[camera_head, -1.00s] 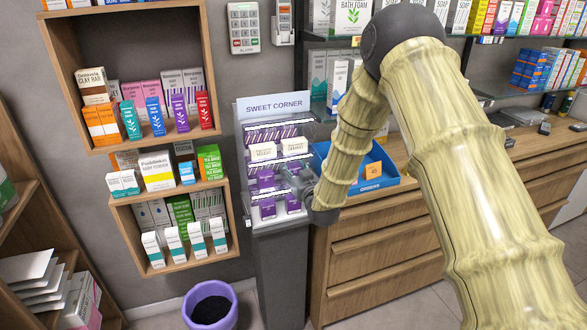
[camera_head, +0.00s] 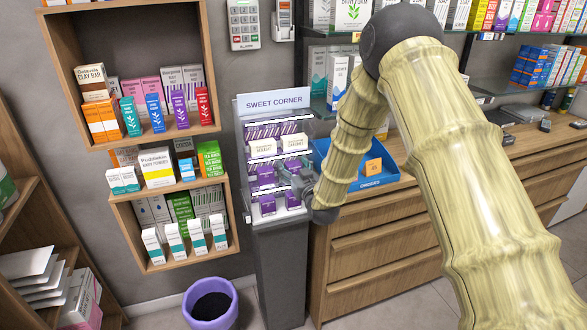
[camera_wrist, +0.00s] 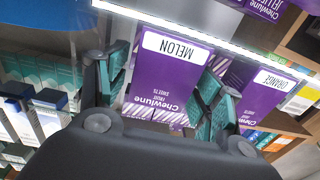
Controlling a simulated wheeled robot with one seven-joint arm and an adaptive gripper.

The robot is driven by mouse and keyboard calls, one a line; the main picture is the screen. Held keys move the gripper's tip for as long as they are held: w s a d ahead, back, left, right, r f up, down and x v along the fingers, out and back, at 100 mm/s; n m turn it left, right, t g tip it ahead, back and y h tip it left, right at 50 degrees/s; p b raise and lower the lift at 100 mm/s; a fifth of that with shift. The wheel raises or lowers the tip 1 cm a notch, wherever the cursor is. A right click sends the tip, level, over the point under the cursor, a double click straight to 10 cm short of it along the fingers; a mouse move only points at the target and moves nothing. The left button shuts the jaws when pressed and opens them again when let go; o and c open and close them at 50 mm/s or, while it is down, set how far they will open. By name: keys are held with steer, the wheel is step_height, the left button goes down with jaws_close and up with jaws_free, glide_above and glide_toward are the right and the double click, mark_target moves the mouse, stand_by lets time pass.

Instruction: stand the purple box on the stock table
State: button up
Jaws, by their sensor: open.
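A purple Chewlune box labelled MELON (camera_wrist: 165,75) stands in the wrist view, upside down in the picture. My gripper (camera_wrist: 163,88) is open, with one teal-padded finger on each side of this box; I cannot tell whether they touch it. A second purple box, labelled ORANGE (camera_wrist: 262,95), is beside the right finger. In the head view my gripper (camera_head: 303,184) is at the right edge of the Sweet Corner stand (camera_head: 272,103), by its purple boxes (camera_head: 267,204). My arm partly hides that side. I cannot tell which surface is the stock table.
A blue tray (camera_head: 372,182) sits on the wooden counter (camera_head: 385,238) right of the stand. Wall shelves (camera_head: 178,262) with several boxes are to the left. A purple bin (camera_head: 211,306) stands on the floor. White stacks lie on a low shelf (camera_head: 90,270) at the far left.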

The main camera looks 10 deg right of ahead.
steer(key=shift+p, duration=0.3)
steer(key=s+d+b, duration=0.1)
steer(key=s+b, duration=0.2)
steer(key=s, duration=0.7)
steer(key=shift+s+d+r, duration=0.3)
steer(key=shift+s+d, duration=0.05)
